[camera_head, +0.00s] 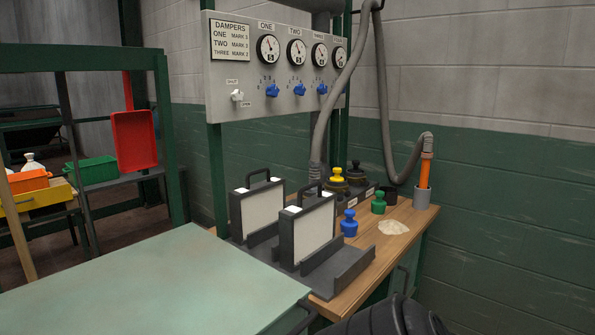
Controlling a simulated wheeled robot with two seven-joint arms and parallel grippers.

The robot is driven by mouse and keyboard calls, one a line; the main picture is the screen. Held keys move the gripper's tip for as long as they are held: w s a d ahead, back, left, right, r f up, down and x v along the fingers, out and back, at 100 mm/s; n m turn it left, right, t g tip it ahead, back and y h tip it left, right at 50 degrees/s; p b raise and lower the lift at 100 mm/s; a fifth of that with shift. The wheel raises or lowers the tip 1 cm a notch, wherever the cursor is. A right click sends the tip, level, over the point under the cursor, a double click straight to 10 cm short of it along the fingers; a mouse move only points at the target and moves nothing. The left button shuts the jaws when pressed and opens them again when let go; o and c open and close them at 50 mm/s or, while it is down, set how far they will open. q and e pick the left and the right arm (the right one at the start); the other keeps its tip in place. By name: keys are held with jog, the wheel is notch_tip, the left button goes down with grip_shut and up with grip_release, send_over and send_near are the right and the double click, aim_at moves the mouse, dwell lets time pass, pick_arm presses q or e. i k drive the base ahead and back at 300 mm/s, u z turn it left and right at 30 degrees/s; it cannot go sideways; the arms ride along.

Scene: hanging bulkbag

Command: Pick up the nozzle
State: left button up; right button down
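The nozzle (426,168) is an orange tube on the end of a grey hose (386,120). It stands nearly upright, its lower end inside a short grey cylindrical holder (424,197) at the right back of the wooden bench. The hose loops down from above and joins the nozzle at its grey top. The nozzle's lower tip is hidden in the holder. A dark ribbed shape at the bottom edge, right of centre, looks like part of my arm. No gripper fingers show, and nothing touches the nozzle.
The wooden bench (405,215) also holds two framed panels in a dark rack (340,275), blue (349,224), green (379,203) and yellow-topped knobs, and a pale powder patch (393,228). A green tabletop (150,285) fills the lower left. A damper panel (275,75) hangs above.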

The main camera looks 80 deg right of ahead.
aim_at(426, 156)
jog(key=z, duration=0.15)
jog(key=k, duration=0.75)
jog(key=z, duration=3.2)
jog(key=i, duration=0.5)
jog(key=z, duration=0.8)
jog(key=i, duration=1.15)
jog(key=u, duration=0.15)
